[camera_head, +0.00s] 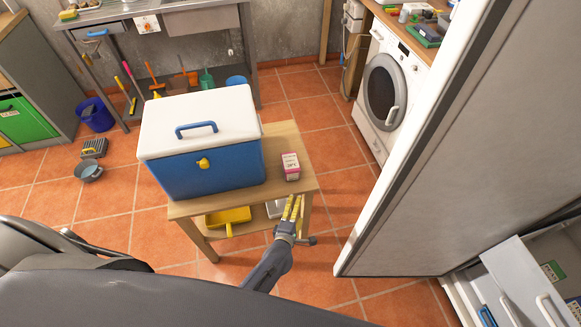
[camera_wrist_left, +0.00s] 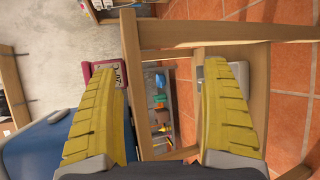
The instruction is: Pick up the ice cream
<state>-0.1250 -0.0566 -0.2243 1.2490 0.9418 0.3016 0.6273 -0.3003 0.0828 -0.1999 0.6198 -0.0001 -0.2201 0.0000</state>
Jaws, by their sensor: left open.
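A small pink and white carton (camera_head: 291,166), which seems to be the ice cream, stands on the right part of the wooden table (camera_head: 300,185), beside a blue cooler box. My left gripper (camera_head: 292,205) is open and empty, with yellow ridged fingers at the table's front edge, short of the carton. In the left wrist view, the carton (camera_wrist_left: 92,72) is partly hidden behind the left-hand finger, so it is not between the fingers (camera_wrist_left: 167,75). My right gripper is not in view.
The blue cooler (camera_head: 215,160) with its white lid (camera_head: 200,115) shut fills the table's left side. A large open door (camera_head: 460,150) stands close on the right, with an open drawer (camera_head: 515,280) below. A yellow dustpan (camera_head: 228,217) lies on the lower shelf.

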